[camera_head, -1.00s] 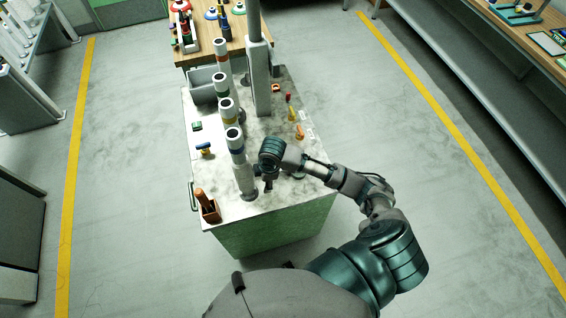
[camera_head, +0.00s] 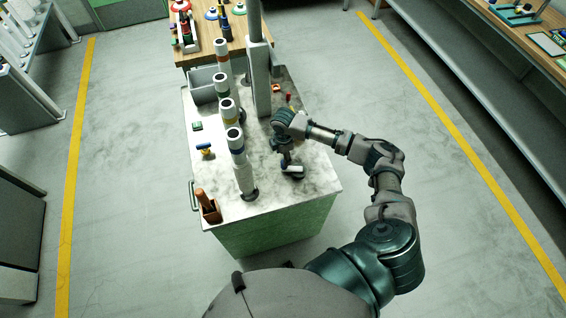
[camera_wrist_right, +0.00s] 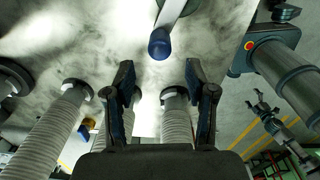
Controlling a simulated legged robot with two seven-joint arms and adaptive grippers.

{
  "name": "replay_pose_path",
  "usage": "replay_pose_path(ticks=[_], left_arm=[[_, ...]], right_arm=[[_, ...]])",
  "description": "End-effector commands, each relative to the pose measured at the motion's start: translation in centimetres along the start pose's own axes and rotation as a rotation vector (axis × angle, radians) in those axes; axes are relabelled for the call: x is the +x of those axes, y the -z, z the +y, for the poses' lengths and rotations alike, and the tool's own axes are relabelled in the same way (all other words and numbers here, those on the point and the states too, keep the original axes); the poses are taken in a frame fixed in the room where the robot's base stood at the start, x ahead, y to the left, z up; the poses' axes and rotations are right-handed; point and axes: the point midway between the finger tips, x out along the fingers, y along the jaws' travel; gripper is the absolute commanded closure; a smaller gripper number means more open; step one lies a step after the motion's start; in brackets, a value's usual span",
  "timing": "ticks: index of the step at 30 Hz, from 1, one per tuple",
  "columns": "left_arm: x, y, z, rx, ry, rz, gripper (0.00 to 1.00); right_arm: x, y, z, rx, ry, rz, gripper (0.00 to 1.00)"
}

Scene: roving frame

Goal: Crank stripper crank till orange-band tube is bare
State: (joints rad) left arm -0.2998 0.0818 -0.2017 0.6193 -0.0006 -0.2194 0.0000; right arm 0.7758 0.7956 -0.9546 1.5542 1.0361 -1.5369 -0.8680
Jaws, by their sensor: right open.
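Several upright tubes stand in a row on the bench. The second from the front has a yellow-orange band (camera_head: 229,118); the farthest has a redder band (camera_head: 221,57). I cannot tell for sure which is the orange-band tube. My right gripper (camera_head: 287,160) is over the right part of the bench, by a small pale piece on a dark base (camera_head: 291,168), perhaps the stripper crank. In the right wrist view, my open, empty fingers (camera_wrist_right: 160,90) point toward a blue-ended knob (camera_wrist_right: 160,44) on a pale arm, apart from it. My left gripper is out of view.
The bench (camera_head: 300,200) has a tall grey post (camera_head: 259,75), a grey bin (camera_head: 203,84) and a brown holder (camera_head: 209,208) at its front left corner. Small blue-yellow (camera_head: 204,149) and green (camera_head: 197,126) items lie left of the tubes. Floor is free on both sides.

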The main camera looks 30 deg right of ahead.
Motion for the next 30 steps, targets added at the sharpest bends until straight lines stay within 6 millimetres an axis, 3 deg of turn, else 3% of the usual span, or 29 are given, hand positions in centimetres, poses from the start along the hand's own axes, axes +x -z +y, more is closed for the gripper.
replay_pose_path(ticks=[3,9,21,27,28,30], left_arm=[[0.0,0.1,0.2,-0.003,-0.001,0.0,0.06],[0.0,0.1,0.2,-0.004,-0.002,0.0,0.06],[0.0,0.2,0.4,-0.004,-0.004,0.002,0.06],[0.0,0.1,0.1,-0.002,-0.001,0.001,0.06],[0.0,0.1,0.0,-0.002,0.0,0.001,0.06],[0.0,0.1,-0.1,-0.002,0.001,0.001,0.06]], right_arm=[[2.6,-0.1,-0.1,0.002,0.004,0.0,0.44],[5.3,-0.1,0.0,0.002,0.002,0.0,0.44],[6.0,0.2,0.0,0.0,0.0,-0.003,0.44],[6.1,0.0,0.0,0.001,0.0,0.0,0.94],[6.1,-0.1,0.0,0.001,0.0,0.0,1.0],[6.1,-0.1,0.0,0.001,0.0,0.0,1.0]])
